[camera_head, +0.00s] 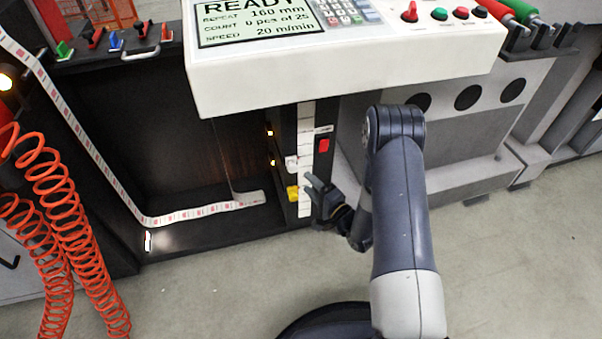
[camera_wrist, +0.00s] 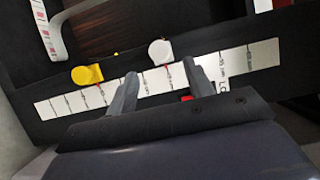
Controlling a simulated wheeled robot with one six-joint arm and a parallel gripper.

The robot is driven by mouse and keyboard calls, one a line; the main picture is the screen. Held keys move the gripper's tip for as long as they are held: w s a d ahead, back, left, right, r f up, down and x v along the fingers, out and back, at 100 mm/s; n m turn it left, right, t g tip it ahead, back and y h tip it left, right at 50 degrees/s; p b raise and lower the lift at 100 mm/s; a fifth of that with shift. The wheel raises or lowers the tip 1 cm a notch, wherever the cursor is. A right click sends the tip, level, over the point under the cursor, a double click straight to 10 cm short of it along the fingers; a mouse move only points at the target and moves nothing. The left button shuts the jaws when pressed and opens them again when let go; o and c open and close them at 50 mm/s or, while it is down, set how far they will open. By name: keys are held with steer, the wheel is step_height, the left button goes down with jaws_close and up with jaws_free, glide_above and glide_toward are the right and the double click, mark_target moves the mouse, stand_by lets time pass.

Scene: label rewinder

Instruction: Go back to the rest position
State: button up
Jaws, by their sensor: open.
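My gripper (camera_head: 316,186) is in front of the machine's dark upright post, under the white control panel (camera_head: 340,82). In the wrist view my gripper (camera_wrist: 160,82) has its two fingers spread apart with nothing between them. Ahead of the fingers is a white scale strip (camera_wrist: 250,62) with dark marks and a red mark. A yellow knob (camera_wrist: 87,75) and a white knob (camera_wrist: 160,52) sit along the strip's edge. The head view also shows the yellow knob (camera_head: 292,193), the white knob (camera_head: 291,163) and a red block (camera_head: 323,145) on the post.
A printed label web (camera_head: 95,155) runs down the left and ends loose low in the dark bay. Coiled orange hoses (camera_head: 75,215) hang at left. A grey cabinet (camera_head: 465,150) with round holes stands at right. The floor (camera_head: 530,270) at lower right is clear.

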mark_target(294, 167)
steer(key=shift+v, duration=0.95)
steer(key=shift+a, duration=0.1)
steer(key=x, duration=0.3)
steer(key=b+x, duration=0.1)
steer(key=x, duration=0.3)
steer(key=b+x, duration=0.1)
steer(key=x, duration=0.3)
steer(key=shift+r, duration=0.55)
steer(key=shift+s+d, duration=0.15)
steer(key=shift+d, duration=0.05)
